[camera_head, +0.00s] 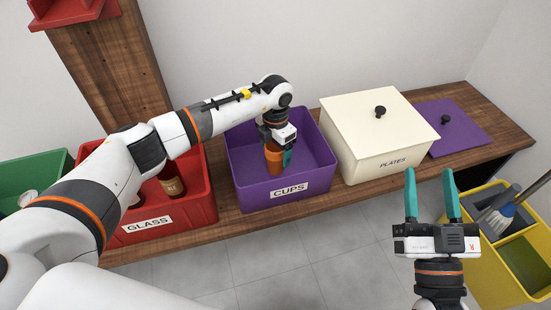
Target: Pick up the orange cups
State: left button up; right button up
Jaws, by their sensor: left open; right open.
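An orange cup (273,157) is in the purple bin labelled CUPS (273,194), below my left gripper. My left gripper (287,158) reaches down into this bin right at the cup, and its jaws are open. The gripper body covers the top of the cup, and I cannot tell whether the fingers touch it. Only one cup shows clearly. My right gripper (431,192) is open and empty, pointing up in front of the shelf at the right.
A red GLASS bin (150,222) with bottles and a green bin (40,172) stand left. A lidded cream PLATES box (385,163) and a purple lid (455,128) lie right. A yellow bin (489,283) with a brush stands at the lower right.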

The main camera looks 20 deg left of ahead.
pick_arm(q)
jog(key=shift+f, duration=0.55)
jog(key=shift+c, duration=0.3)
jog(key=c, duration=1)
